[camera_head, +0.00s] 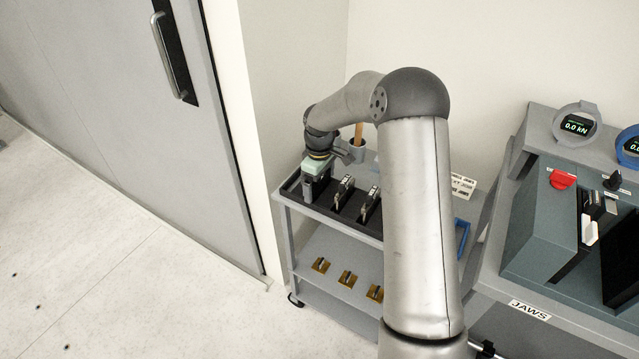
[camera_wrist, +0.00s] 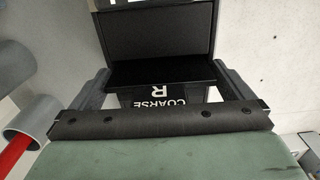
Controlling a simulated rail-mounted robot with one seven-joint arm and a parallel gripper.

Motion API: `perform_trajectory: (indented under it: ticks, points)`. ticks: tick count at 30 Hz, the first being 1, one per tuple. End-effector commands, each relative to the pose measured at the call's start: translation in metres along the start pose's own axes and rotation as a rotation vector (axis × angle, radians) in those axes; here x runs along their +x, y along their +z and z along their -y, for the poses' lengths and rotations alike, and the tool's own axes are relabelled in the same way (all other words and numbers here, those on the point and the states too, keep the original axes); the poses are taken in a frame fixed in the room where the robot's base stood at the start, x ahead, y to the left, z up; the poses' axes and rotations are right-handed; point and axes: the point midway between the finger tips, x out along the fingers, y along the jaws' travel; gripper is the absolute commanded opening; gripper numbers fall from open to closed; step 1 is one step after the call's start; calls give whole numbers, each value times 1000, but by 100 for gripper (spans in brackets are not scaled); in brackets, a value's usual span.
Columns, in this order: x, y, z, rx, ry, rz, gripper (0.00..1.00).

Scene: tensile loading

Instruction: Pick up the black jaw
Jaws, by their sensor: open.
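A black jaw (camera_wrist: 160,74) with a white "COARSE R" label fills the middle of the wrist view. My gripper (camera_wrist: 162,90) is open, with one finger on each side of this jaw. I cannot tell whether the fingers touch it. The lower part of the jaw is hidden behind my gripper's body. In the head view my gripper (camera_head: 312,188) points down at the left end of a black tray (camera_head: 328,212) on the grey cart, and it hides the jaw there.
Two more black-and-metal pieces (camera_head: 343,190) stand in the tray to the right. A grey cup with a wooden handle (camera_head: 357,150) is behind. Brass pieces (camera_head: 346,279) lie on the lower shelf. A grey machine bench (camera_head: 545,310) labelled "JAWS" stands at right.

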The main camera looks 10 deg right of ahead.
Motion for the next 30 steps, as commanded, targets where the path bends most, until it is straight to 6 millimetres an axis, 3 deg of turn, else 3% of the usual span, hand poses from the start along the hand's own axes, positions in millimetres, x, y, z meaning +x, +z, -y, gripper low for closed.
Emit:
perform_trajectory:
  ticks: [2, 9, 20, 30]
  points:
    - [0, 0, 0, 0, 0, 0, 100]
    - [0, 0, 0, 0, 0, 0, 36]
    - [-11, -1, -1, 0, 4, -5, 36]
    - [-70, -1, -2, 0, 7, -5, 36]
